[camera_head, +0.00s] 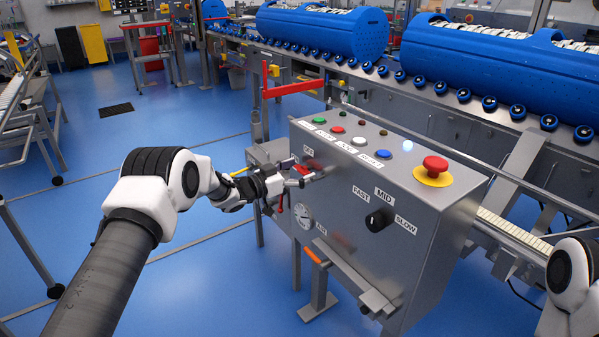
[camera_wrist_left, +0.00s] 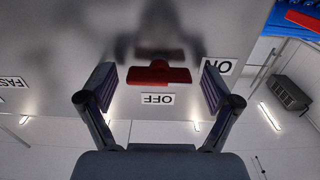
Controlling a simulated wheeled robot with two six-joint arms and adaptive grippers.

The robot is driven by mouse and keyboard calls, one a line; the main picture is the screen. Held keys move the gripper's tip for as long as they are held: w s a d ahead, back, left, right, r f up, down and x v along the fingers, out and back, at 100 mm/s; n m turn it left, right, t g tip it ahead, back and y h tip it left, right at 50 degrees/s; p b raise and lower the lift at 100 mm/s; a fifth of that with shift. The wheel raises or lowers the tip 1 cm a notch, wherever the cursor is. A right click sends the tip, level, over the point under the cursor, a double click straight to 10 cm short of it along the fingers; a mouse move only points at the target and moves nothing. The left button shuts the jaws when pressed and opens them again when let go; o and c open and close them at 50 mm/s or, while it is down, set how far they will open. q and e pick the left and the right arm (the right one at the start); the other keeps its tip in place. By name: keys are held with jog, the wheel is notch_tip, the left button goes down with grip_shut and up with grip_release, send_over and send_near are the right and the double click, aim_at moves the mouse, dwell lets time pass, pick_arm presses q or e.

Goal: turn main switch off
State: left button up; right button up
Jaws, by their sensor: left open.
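The main switch has a red handle (camera_wrist_left: 160,75) on the grey panel. In the left wrist view its bar lies level across the picture, with the OFF label (camera_wrist_left: 157,98) just below and the ON label (camera_wrist_left: 217,66) beyond its right end. My left gripper (camera_wrist_left: 160,88) is open, with one finger on each side of the handle and a visible gap to each. In the head view my left gripper (camera_head: 304,178) is at the left part of the control box (camera_head: 345,205) and partly covers the switch. My right gripper is out of view.
The box top carries coloured buttons and a red emergency stop (camera_head: 435,166). A conveyor with blue tubs (camera_head: 500,80) runs behind. The blue floor at left is largely free.

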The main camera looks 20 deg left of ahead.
pick_arm(q)
jog(key=c, duration=1.1)
jog(key=shift+c, duration=0.2)
jog(key=shift+m, duration=0.3)
jog(key=m+b, duration=0.1)
jog(key=m, duration=0.3)
jog(key=m+b, duration=0.2)
jog(key=m, duration=0.2)
jog(key=shift+d+f+m, duration=0.1)
jog(key=shift+m, duration=0.2)
jog(key=m+b, duration=0.2)
jog(key=m, duration=0.2)
jog(key=shift+f+m, duration=0.1)
jog(key=shift+m, duration=0.2)
jog(key=shift+s+m+b, duration=0.1)
jog(key=shift+m+b, duration=1.05)
jog(key=shift+m, duration=0.95)
